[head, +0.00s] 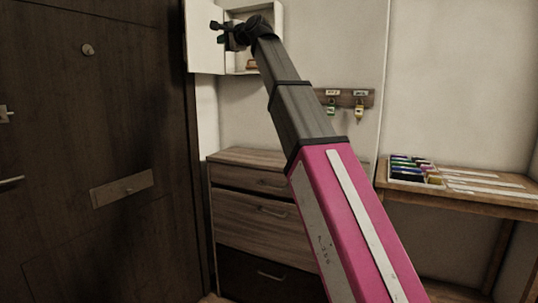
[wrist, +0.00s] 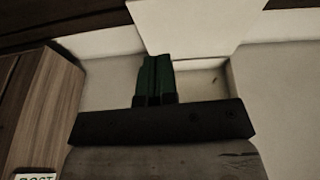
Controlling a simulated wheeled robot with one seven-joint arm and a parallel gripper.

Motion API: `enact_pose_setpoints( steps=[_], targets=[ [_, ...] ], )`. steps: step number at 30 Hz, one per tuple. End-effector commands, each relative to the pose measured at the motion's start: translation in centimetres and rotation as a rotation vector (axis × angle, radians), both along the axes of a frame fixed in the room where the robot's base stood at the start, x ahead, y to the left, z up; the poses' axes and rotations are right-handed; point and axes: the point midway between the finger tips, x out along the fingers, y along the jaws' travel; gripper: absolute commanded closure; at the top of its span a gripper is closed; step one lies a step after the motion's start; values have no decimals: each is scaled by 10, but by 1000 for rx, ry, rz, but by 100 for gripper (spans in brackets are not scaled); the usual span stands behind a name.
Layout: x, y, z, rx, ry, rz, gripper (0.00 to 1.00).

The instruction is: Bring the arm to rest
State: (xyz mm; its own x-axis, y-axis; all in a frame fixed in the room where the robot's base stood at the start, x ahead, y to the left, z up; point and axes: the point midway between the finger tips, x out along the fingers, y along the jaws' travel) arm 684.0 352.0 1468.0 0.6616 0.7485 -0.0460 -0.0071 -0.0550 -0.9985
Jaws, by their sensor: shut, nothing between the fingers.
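My arm reaches up and away from the lower right in the head view. My gripper (head: 221,39) is at its far end, in front of the white door of a small wall cabinet (head: 268,18). In the wrist view my gripper (wrist: 155,62) shows as two dark green fingers pressed together, with nothing between them. I cannot tell whether the fingertips touch the cabinet door.
A dark door (head: 85,140) stands at the left. A wooden drawer chest (head: 240,215) is below the cabinet. A key rack (head: 345,98) hangs on the wall. At the right, a wooden table (head: 480,200) bears a tray (head: 405,178) of coloured items.

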Motion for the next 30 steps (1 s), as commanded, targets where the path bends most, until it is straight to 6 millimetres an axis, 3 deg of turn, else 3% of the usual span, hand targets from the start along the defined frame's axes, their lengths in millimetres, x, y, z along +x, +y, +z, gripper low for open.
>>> enact_pose_setpoints(
  steps=[8,14,22,30],
  targets=[
    [21,-11,-61,-91,16,-25,100],
    [41,-27,-131,-198,36,-49,100],
    [65,-67,-277,-426,87,-72,100],
    [66,-116,-418,-655,153,-56,100]
  ],
)
